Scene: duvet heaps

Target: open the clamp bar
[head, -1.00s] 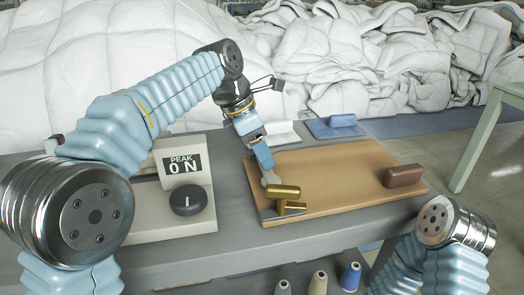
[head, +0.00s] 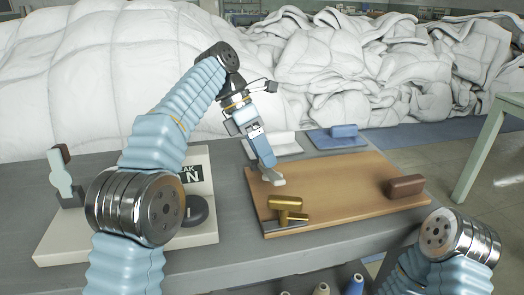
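A wooden board (head: 340,190) lies on the grey bench. A brass T-shaped handle (head: 286,203) sits at its front left corner on a thin metal strip. I cannot tell for sure which part is the clamp bar. A brown block handle (head: 405,186) stands at the board's right end. My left gripper (head: 273,179) points down just behind the brass handle, over the board's left part, apart from the handle in the picture. Its fingertips overlap from this side, so their opening does not show. Nothing shows held in it. My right arm shows at lower right; its gripper is out of view.
A pale device (head: 60,235) with a dark knob (head: 196,210) and a small upright lever (head: 61,178) stands left, partly behind my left arm. A blue pad (head: 335,139) lies behind the board. White duvets (head: 100,70) heap at the back. Thread spools (head: 355,284) stand at front.

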